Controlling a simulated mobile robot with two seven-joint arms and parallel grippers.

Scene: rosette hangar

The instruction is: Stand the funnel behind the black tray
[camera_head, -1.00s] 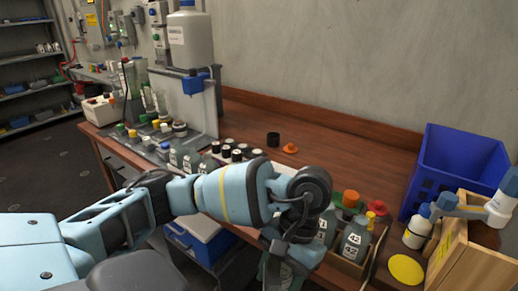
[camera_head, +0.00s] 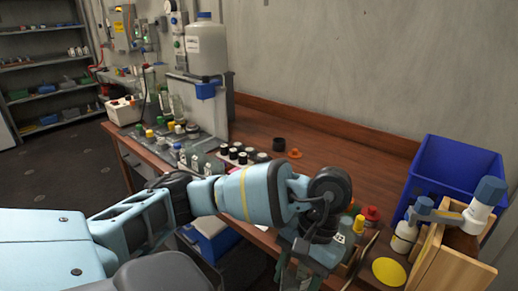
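A small orange piece (camera_head: 295,153), wide at its base with a knob on top, stands on the brown bench; it may be the funnel, but it is too small to be sure. A short black round cup (camera_head: 279,144) stands just left of it. I cannot make out a black tray. My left arm reaches across the front of the bench, its wrist bent down. My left gripper (camera_head: 298,266) is at the bench's front edge, close to grey-green bottles; its fingers are largely hidden and their opening is unclear. My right gripper is not in view.
A blue crate (camera_head: 455,170) and an open wooden box (camera_head: 455,265) stand at right. A yellow disc (camera_head: 389,271) lies before them. Black-capped vials (camera_head: 240,156) and a large white jug (camera_head: 206,45) are at left. The bench behind the orange piece is clear.

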